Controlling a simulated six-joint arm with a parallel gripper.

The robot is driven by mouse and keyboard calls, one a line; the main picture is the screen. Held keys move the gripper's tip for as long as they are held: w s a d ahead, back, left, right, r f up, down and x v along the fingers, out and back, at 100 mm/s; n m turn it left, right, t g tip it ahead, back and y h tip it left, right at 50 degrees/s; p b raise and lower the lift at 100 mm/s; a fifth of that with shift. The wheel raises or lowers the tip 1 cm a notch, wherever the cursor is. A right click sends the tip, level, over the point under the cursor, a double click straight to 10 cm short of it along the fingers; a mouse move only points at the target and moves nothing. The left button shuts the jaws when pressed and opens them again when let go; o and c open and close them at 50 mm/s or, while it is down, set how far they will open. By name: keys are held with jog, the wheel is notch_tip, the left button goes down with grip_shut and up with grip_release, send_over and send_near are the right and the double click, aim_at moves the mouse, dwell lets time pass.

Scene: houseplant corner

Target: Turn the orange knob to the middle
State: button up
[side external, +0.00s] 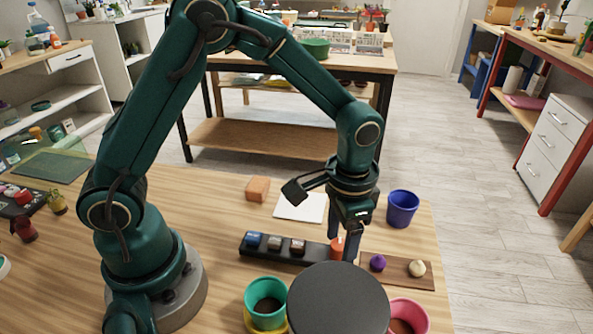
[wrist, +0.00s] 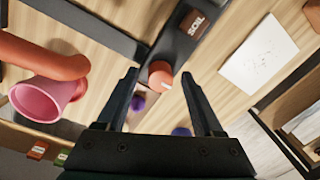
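The orange knob (side external: 336,249) sits at the right end of a black panel (side external: 262,251) on the wooden table. In the wrist view, the knob (wrist: 160,76) shows between the fingertips, with a gap on each side. My gripper (side external: 345,246) points down right at the knob. Its fingers (wrist: 160,80) are open and hold nothing. A dark finger hides part of the knob in the side view. The panel also bears blue, grey and brown blocks, and a "SOIL" label (wrist: 194,22) shows in the wrist view. I cannot tell which way the knob is turned.
A large dark disc (side external: 338,300) stands in front of the panel. A board (side external: 420,283) with a purple and a cream ball lies to the right. A blue pot (side external: 402,208), teal pot (side external: 265,315) and pink pot (side external: 418,313) stand around. White paper (side external: 300,208) and an orange block (side external: 258,189) lie behind.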

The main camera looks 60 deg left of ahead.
aim_at(340, 244)
jog(key=shift+d+r, duration=0.15)
jog(key=shift+r, duration=2.4)
jog(key=s+a+r+n+t, duration=0.2)
jog(key=s+a+r+t, duration=0.15)
jog(key=r, duration=0.55)
jog(key=s+a+n+t, duration=0.1)
jog(key=s+a+t, duration=0.1)
jog(key=s, duration=0.6)
jog(key=shift+a+f+n+h, duration=0.3)
jog(key=shift+a+f, duration=0.1)
jog(key=shift+f, duration=0.05)
